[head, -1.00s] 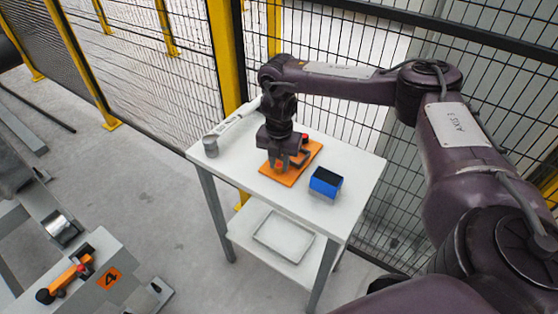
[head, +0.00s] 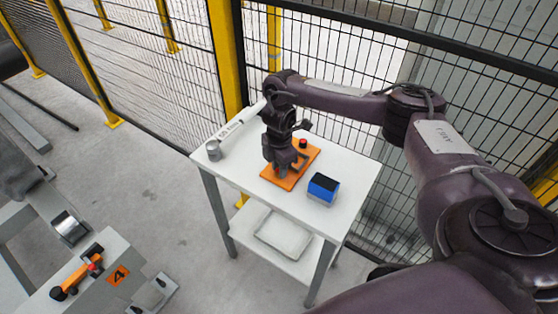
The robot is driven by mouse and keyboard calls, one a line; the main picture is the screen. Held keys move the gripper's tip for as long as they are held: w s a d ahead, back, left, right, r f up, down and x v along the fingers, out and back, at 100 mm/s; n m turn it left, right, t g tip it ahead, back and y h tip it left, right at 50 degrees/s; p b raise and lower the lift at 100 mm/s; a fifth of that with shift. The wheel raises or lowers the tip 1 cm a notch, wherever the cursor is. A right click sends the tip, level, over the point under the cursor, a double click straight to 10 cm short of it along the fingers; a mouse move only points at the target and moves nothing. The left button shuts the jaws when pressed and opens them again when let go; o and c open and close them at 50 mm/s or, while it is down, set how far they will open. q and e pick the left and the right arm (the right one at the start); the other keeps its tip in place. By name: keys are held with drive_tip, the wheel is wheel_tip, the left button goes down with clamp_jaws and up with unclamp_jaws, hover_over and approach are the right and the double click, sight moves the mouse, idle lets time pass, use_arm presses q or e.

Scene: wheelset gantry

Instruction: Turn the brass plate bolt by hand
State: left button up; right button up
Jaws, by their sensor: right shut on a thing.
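An orange plate (head: 312,154) lies flat on the white table. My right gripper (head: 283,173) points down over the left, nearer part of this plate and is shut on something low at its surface. From its place this is the brass plate bolt, but the fingers hide it, so its head and how far it is turned do not show. A red knob with a dark part beside it (head: 303,143) stands at the plate's far end, just right of the gripper. My left gripper is not in view.
A blue box with a dark top (head: 323,188) stands right of the plate. A white wrench-like tool (head: 240,125) and a grey cylinder (head: 213,150) lie to the left. A tray (head: 284,236) is on the lower shelf. Mesh fencing (head: 335,60) stands close behind the table.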

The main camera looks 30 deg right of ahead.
drive_tip(key=m+p, duration=0.1)
drive_tip(key=m, duration=0.1)
drive_tip(key=m+p, duration=0.1)
drive_tip(key=p, duration=0.1)
drive_tip(key=m+p, duration=0.1)
drive_tip(key=m, duration=0.1)
drive_tip(key=shift+w+r+m+p, duration=0.15)
drive_tip(key=shift+r+m+p, duration=0.15)
drive_tip(key=shift+r+p, duration=0.05)
drive_tip(key=m+p, duration=0.5)
drive_tip(key=shift+r, duration=0.1)
drive_tip(key=m+p, duration=0.2)
drive_tip(key=m, duration=0.2)
drive_tip(key=m+p, duration=0.1)
drive_tip(key=m, duration=0.1)
drive_tip(key=shift+w+m, duration=0.1)
drive_tip(key=shift+m, duration=0.3)
drive_tip(key=m, duration=0.5)
drive_tip(key=shift+f, duration=0.2)
drive_tip(key=m, duration=0.5)
drive_tip(key=shift+m, duration=0.5)
